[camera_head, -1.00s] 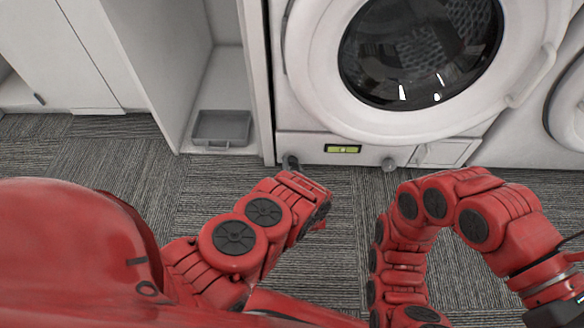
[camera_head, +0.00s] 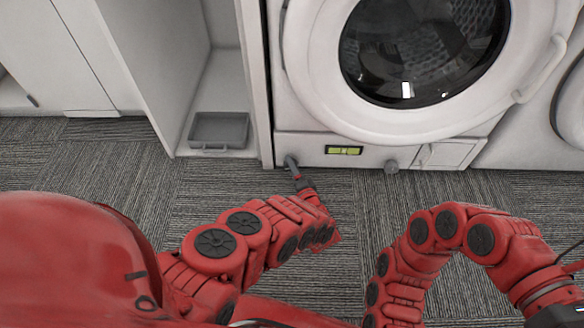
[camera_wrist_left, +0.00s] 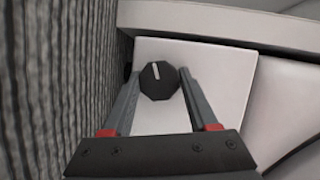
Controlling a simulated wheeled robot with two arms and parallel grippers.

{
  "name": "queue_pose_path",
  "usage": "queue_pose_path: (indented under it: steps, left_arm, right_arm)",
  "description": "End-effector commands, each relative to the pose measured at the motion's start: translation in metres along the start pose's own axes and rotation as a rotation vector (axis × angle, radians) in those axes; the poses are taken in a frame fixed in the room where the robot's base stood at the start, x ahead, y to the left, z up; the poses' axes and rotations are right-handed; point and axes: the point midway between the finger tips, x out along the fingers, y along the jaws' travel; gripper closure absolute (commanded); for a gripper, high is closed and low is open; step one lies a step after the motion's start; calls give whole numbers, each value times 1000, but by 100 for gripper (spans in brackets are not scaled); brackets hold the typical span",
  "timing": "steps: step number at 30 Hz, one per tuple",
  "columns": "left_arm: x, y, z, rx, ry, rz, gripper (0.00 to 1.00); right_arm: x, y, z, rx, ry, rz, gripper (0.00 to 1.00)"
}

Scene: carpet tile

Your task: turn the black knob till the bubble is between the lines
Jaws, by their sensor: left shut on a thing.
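The black knob (camera_wrist_left: 158,80), with a white mark on its face, sits between the two grey fingers of my left gripper (camera_wrist_left: 158,82) in the left wrist view. The mark points nearly straight up, slightly left. My left gripper (camera_head: 291,162) is shut on the knob at the lower left corner of the white washing machine (camera_head: 305,146); in the head view the fingers largely hide the knob. The yellow-green bubble level (camera_head: 343,150) is on the machine's lower front. Its bubble and lines are too small to read surely. My right gripper is out of view.
A grey tray (camera_head: 219,130) lies in the open cabinet bay to the left. Striped carpet (camera_head: 120,165) in front is clear apart from my arms.

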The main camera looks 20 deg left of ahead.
Motion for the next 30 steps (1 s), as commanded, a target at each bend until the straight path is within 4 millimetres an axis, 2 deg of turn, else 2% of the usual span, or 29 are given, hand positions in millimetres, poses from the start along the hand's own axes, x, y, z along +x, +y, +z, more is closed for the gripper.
queue_pose_path:
  steps: [12,30]
  left_arm:
    - [0,1,-1,151,-7,-63,96]
    - [0,1,0,181,-10,-73,97]
  right_arm:
    - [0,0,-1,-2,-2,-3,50]
    - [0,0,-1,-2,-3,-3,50]
